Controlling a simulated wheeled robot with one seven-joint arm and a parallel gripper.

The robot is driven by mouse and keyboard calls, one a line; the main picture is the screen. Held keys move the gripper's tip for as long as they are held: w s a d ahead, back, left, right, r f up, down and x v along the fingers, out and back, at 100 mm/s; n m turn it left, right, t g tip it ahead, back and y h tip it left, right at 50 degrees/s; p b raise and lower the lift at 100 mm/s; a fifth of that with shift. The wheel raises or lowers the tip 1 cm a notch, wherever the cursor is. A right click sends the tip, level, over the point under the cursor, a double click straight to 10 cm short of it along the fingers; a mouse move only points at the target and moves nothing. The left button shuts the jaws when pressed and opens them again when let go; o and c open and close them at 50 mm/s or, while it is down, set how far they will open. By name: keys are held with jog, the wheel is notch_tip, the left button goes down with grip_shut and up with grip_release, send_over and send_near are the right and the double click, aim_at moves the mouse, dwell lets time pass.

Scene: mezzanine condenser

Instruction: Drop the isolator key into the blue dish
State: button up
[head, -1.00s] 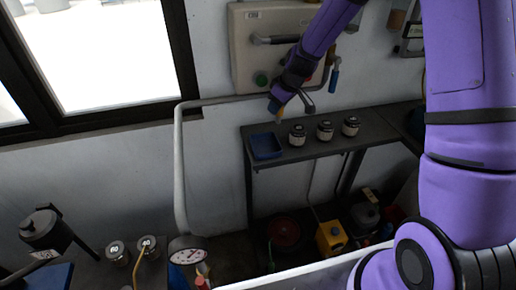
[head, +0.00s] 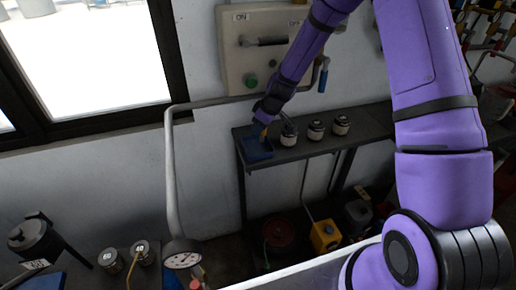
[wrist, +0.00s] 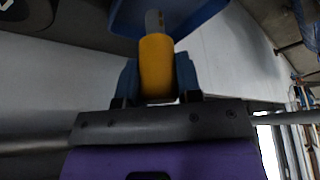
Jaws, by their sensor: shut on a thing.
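The isolator key (wrist: 156,70) has a yellow cylindrical grip and a grey tip. My gripper (wrist: 157,82) is shut on the yellow grip, one blue finger on each side. In the head view the key (head: 264,133) is a small yellow piece below my gripper (head: 263,124). The blue dish (head: 257,153) sits at the left end of the dark shelf, and the key is over or just in front of its back part. The wrist view shows the dish (wrist: 205,14) beyond the grey tip. I cannot tell whether the tip touches it.
A wall panel (head: 262,50) with a handle is above. A grey pipe (head: 170,180) runs down at the left.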

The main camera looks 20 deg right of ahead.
jog(key=shift+f, duration=0.2)
jog(key=o, duration=1)
jog(key=shift+r, duration=0.15)
jog(key=v, duration=1)
jog(key=shift+r, duration=0.25)
jog(key=shift+s+d, duration=0.1)
jog(key=shift+d, duration=0.05)
